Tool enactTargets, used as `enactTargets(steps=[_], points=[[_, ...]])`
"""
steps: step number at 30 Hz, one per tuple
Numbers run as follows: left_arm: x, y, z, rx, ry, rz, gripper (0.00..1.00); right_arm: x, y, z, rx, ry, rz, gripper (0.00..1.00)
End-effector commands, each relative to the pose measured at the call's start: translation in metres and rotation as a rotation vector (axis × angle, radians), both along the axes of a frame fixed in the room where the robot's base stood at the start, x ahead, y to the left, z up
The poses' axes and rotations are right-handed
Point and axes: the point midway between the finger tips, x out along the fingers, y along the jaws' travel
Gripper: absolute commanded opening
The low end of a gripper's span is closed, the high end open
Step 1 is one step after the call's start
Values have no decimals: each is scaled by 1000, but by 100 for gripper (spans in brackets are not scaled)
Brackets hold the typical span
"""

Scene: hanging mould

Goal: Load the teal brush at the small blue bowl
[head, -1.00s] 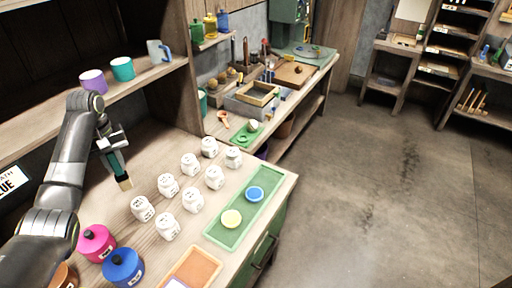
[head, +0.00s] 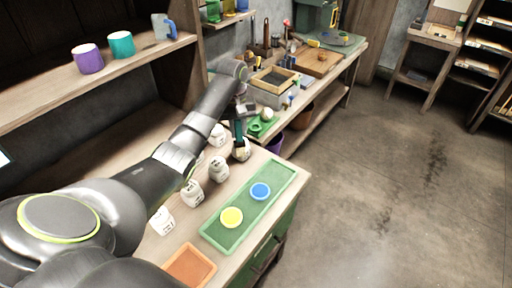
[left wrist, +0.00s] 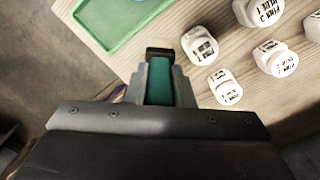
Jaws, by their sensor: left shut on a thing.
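The teal brush (head: 238,128) is held in my left gripper (head: 242,108), over the far end of the jar rows. Its handle also shows between the shut fingers in the left wrist view (left wrist: 159,82), with a dark band and pale tip beyond. My right gripper is out of view.
A yellow bowl (head: 231,217) shares the tray. Several white jars (head: 219,169) stand left of it, some hidden by my arm. An orange tray (head: 189,268) lies at the near end. Purple (head: 88,60) and teal (head: 121,46) cups stand on the shelf.

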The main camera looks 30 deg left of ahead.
Motion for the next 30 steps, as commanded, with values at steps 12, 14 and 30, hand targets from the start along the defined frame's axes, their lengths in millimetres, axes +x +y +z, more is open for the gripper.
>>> enactTargets(steps=[12,14,30], points=[[-38,-43,-13,-197,30,485,0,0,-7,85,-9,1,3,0],[-44,-49,-14,-224,27,550,0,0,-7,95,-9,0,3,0],[-61,-67,-27,-305,0,758,0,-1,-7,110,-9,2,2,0]])
